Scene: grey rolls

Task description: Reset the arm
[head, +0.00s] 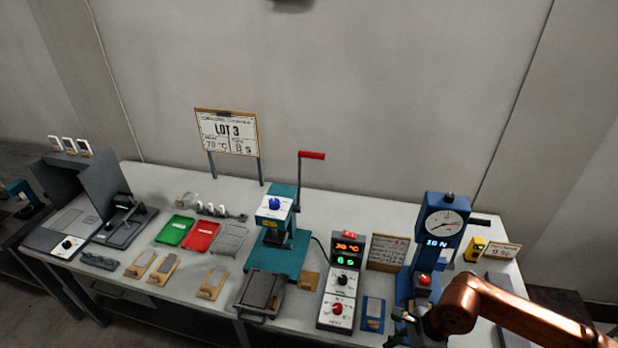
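My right arm, copper coloured, comes in from the lower right. Its gripper (406,328) is low in the head view, in front of the base of the blue press with the round dial (441,226). The gripper is small and dark there, and I cannot tell whether its fingers are open or hold anything. My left arm and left gripper are not in view. A teal press (278,225) with a red-handled lever (311,155) stands at the middle of the table; its lever is up.
The white table (340,215) runs along the wall. A control box (342,282), a blue plate (373,314), a dark tray (262,293), green (175,230) and red (202,236) trays, and a grey machine (80,205) stand on it. A LOT 3 sign (228,132) stands behind.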

